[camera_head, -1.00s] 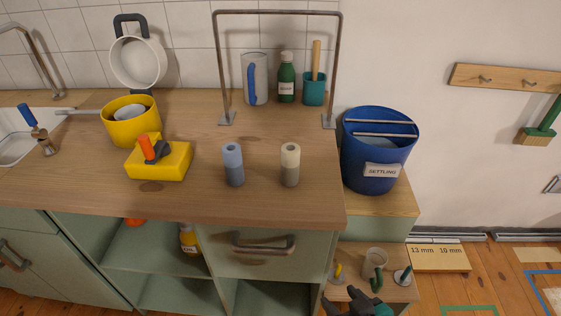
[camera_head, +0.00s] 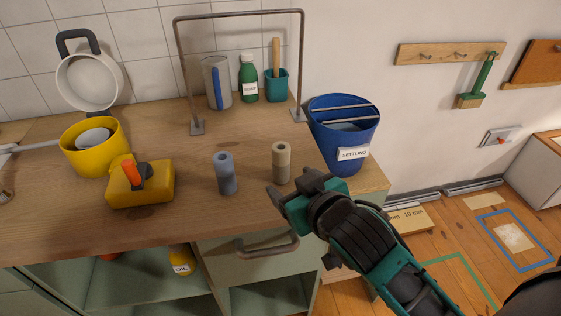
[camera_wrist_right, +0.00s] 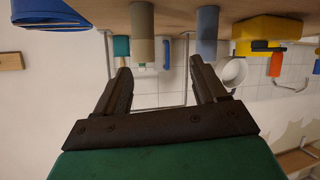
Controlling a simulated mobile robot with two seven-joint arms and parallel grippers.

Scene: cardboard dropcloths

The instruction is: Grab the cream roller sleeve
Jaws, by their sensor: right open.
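The cream roller sleeve (camera_head: 281,163) stands upright near the counter's front right, cream above and darker below. It also shows in the right wrist view (camera_wrist_right: 142,20), upside down at the top. My right gripper (camera_head: 286,183) is open and empty, its fingertips close in front of the cream sleeve. In the right wrist view the fingers (camera_wrist_right: 160,64) are spread, and the cream sleeve appears beyond the gap between them, nearer the left finger. I see no contact. A blue-grey sleeve (camera_head: 226,174) stands upright just left of the cream one. My left gripper is out of view.
A yellow box with an orange handle (camera_head: 141,188) lies left of the sleeves. A metal frame (camera_head: 184,75) stands behind, near a green bottle (camera_head: 249,80) and a teal cup (camera_head: 276,90). A blue bucket (camera_head: 343,130) stands at the right. Bare counter (camera_head: 255,135) lies behind the sleeves.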

